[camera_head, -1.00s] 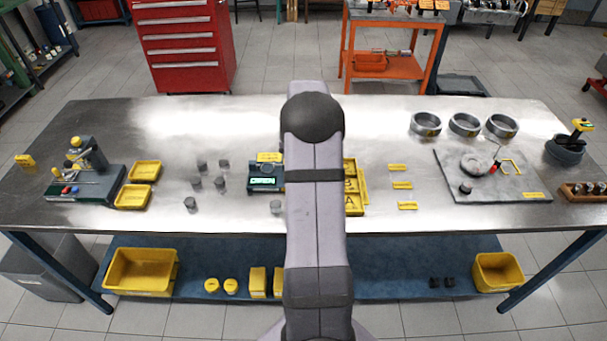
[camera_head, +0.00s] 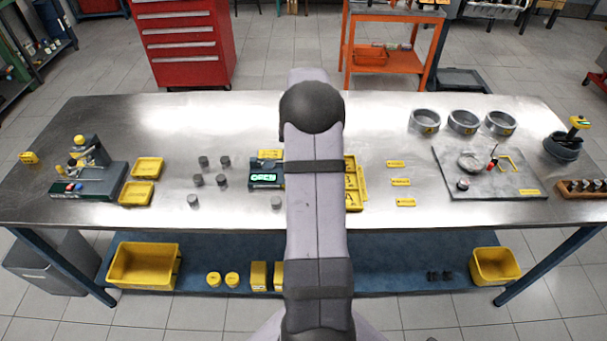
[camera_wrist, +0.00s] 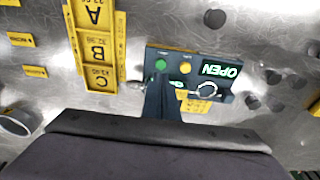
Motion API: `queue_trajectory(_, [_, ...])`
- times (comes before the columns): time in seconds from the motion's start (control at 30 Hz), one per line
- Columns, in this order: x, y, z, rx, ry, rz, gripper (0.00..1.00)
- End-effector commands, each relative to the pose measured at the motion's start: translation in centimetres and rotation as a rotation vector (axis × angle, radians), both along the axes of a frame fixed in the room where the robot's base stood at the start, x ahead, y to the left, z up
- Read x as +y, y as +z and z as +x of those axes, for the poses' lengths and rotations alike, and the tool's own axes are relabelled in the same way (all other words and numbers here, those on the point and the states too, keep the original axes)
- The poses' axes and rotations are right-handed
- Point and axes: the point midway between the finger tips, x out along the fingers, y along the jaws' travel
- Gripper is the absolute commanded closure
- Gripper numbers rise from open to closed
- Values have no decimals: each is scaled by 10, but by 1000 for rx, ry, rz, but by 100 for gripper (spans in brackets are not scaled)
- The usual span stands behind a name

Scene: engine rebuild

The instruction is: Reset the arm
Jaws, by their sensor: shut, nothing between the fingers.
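My gripper (camera_wrist: 161,88) shows in the wrist view as a narrow dark shape beyond the wide dark wrist body at the bottom. It is shut and empty, above the bench beside a dark gauge box. In the head view my arm stands upright in the middle and hides the gripper. The gauge box (camera_head: 264,180) has a lit green display; in the wrist view the box (camera_wrist: 217,72) reads OPEN and has green and yellow buttons. The yellow tray marked A, B and C (camera_wrist: 95,45) lies left of the gripper there; my arm partly covers it in the head view.
The steel bench (camera_head: 370,120) holds small grey cylinders (camera_head: 222,180), two yellow trays (camera_head: 147,168), a fixture (camera_head: 90,175) at left, three metal rings (camera_head: 463,122) and a grey plate (camera_head: 520,185) at right. Yellow bins (camera_head: 143,266) stand on the lower shelf. The bench's back middle is mostly clear.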

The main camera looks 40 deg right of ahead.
Motion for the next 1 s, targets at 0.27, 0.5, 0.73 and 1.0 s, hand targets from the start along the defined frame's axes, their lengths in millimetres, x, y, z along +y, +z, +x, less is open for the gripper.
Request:
queue_trajectory(0.27, [6,2,2,0,10,1,100])
queue_trajectory(0.5, [78,18,9,17,135,14,100])
queue_trajectory(0.73, [209,38,-19,55,376,34,100])
queue_trajectory(1.0, [322,39,-104,107,642,51,100])
